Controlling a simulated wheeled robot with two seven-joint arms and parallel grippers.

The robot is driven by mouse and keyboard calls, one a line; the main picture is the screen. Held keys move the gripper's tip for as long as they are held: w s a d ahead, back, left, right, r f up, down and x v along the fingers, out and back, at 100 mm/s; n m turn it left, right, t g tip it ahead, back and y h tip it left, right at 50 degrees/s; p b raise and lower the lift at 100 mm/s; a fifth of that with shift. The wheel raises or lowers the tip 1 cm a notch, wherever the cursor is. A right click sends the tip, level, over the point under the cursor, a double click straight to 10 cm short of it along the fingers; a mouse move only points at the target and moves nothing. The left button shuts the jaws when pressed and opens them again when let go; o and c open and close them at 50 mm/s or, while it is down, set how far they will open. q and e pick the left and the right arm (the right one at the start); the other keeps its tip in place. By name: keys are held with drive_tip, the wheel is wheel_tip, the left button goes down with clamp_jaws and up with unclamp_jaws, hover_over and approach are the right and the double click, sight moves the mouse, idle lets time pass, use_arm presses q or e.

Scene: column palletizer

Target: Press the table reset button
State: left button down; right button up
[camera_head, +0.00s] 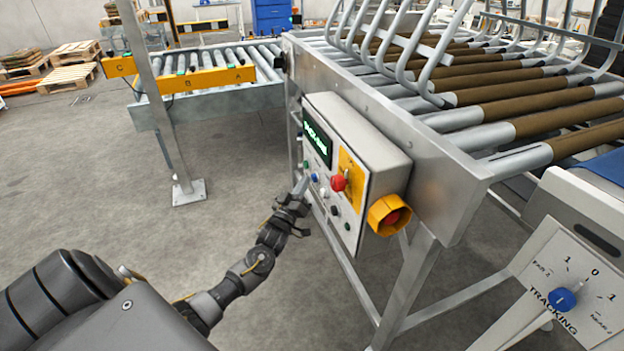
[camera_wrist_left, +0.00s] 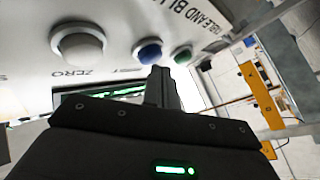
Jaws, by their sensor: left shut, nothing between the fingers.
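The control box (camera_head: 355,150) is mounted on the side of the roller table and has a green-lit display, a red knob and several small buttons. In the left wrist view a white button (camera_wrist_left: 80,45) marked ZERO, a blue button (camera_wrist_left: 147,52) and a green button (camera_wrist_left: 182,55) sit in a row. I cannot read which one is the table reset. My left gripper (camera_head: 302,184) is shut and empty, its tips close to the panel. In the wrist view the fingertips (camera_wrist_left: 160,75) are near the blue button; contact cannot be told. My right gripper is out of view.
A yellow-shrouded red stop button (camera_head: 390,215) sticks out at the box's lower right. A tracking dial (camera_head: 562,299) is at the lower right. The floor below the box is open between the table legs.

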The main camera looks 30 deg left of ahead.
use_arm(q)
drive_tip(key=shift+w+d, duration=0.3)
drive_tip(key=shift+w, duration=0.1)
idle(0.5)
drive_tip(key=shift+s+a+p, duration=0.3)
drive_tip(key=shift+s+a, duration=0.25)
drive_tip(key=shift+s, duration=0.25)
drive_tip(key=shift+s+a+p, duration=0.45)
drive_tip(key=shift+s+a, duration=0.3)
drive_tip(key=shift+s, duration=0.3)
drive_tip(key=shift+s+a+p, duration=0.45)
drive_tip(key=shift+s+a, duration=0.25)
drive_tip(key=shift+s, duration=0.3)
